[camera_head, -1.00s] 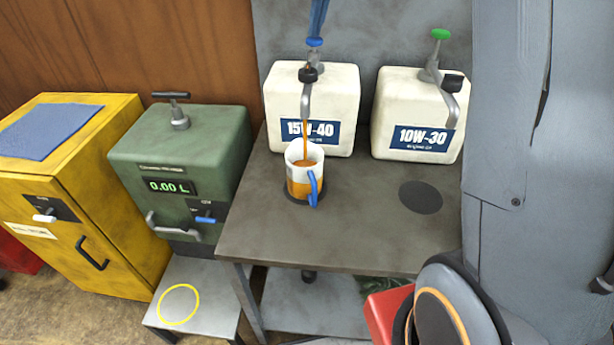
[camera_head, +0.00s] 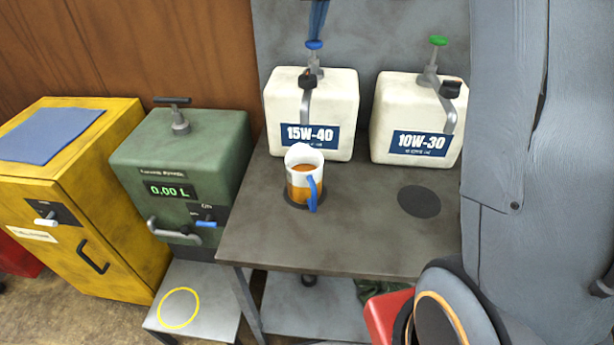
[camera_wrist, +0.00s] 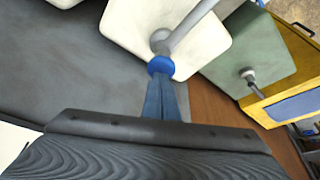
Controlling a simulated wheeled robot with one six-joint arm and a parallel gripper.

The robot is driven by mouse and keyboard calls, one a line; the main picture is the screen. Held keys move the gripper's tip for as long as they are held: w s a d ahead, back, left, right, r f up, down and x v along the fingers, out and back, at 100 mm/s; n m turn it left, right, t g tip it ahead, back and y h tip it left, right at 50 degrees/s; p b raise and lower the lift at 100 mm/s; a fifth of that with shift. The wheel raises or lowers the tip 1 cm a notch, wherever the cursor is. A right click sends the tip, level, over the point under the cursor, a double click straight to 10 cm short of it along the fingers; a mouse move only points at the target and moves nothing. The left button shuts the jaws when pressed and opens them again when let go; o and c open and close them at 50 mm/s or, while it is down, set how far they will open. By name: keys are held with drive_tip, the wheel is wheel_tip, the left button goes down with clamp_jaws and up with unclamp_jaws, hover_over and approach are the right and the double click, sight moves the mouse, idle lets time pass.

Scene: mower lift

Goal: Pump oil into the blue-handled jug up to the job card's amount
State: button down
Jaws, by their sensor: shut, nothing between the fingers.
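The jug (camera_head: 304,179) with a blue handle stands upright on the dark round spot in front of the 15W-40 oil container (camera_head: 312,102). Amber oil shows in its lower part, below the white upper part. The blue pump knob (camera_head: 314,45) sits atop the 15W-40 pump, and no oil runs from its spout (camera_head: 305,106). My gripper (camera_head: 318,12) is at the top edge, shut and empty, right above the knob. The wrist view shows my fingers (camera_wrist: 165,98) at the blue knob (camera_wrist: 160,66); I cannot tell whether they touch. No job card is readable.
The 10W-30 container (camera_head: 418,120) with a green knob (camera_head: 438,41) stands to the right, a bare dark spot (camera_head: 419,201) before it. At left are a green dispenser (camera_head: 181,165) reading 0.00 L and a yellow cabinet (camera_head: 60,220). The bench front (camera_head: 340,245) is clear.

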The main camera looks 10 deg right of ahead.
drive_tip(key=shift+r+p, duration=1.2)
drive_tip(key=shift+r, duration=0.75)
wheel_tip(320, 180, up, 6)
drive_tip(key=p, duration=0.3)
drive_tip(key=s+f+m+g+h+b, duration=0.1)
drive_tip(key=s+f+b, duration=1)
drive_tip(key=s+f, duration=2.3)
drive_tip(key=shift+s+m+g, duration=0.65)
drive_tip(key=shift+m+g, duration=0.05)
drive_tip(key=shift+g, duration=0.3)
drive_tip(key=shift+a, duration=0.1)
